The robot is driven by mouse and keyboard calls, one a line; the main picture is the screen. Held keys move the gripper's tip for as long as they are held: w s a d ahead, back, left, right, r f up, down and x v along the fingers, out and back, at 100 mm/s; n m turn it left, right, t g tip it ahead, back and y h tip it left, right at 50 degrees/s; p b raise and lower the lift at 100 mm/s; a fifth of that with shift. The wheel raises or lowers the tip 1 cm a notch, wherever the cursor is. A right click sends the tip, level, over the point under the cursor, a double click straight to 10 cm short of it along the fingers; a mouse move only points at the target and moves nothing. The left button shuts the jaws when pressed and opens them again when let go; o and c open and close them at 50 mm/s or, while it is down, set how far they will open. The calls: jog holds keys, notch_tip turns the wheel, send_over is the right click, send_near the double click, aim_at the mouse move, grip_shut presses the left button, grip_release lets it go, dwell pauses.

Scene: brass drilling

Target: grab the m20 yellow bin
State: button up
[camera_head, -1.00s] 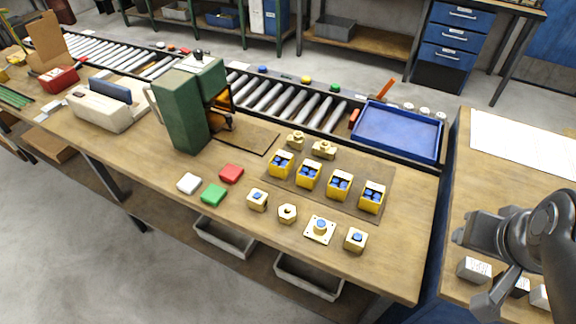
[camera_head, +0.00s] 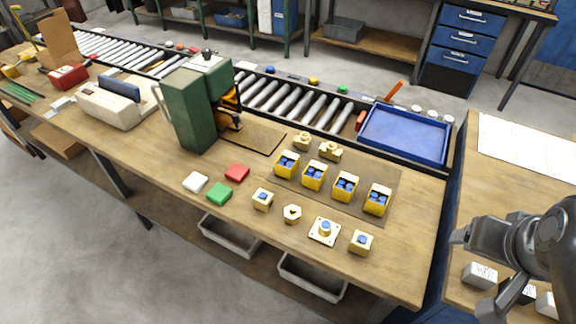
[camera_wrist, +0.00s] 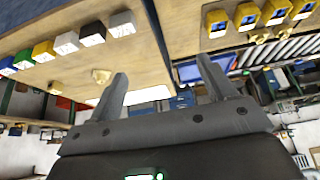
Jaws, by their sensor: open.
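Several yellow bins with blue contents stand in a row on a brown mat (camera_head: 272,184) on the wooden bench: one at the left end (camera_head: 287,164), two in the middle (camera_head: 314,176) (camera_head: 345,186), and one at the right end (camera_head: 377,200). I cannot read any size label, so I cannot tell which is the m20 bin. The row also shows at the top right of the wrist view (camera_wrist: 246,16). My gripper (camera_wrist: 162,74) is open and empty. It is right of the bins in the head view, over the right-hand table, apart from them.
Brass parts (camera_head: 324,231) lie in front of the bins, and two brass fittings (camera_head: 330,151) behind. A green drill press (camera_head: 190,108) stands left. A blue tray (camera_head: 405,134) sits behind on the conveyor. Small labelled boxes (camera_head: 480,275) stand on the right table, near my gripper.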

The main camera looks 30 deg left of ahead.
jog(key=w+a+r+n+g, duration=0.1)
jog(key=w+a+r+n, duration=0.1)
jog(key=w+a+n, duration=0.7)
jog(key=n+g, duration=0.1)
jog(key=n, duration=2.6)
send_over(289, 167)
jog(key=s, duration=0.2)
jog(key=f, duration=2.5)
jog(key=shift+d+f, duration=0.3)
jog(key=shift+d, duration=0.1)
jog(key=x, duration=0.4)
jog(key=shift+a+f, duration=0.35)
jog(key=shift+f, duration=0.1)
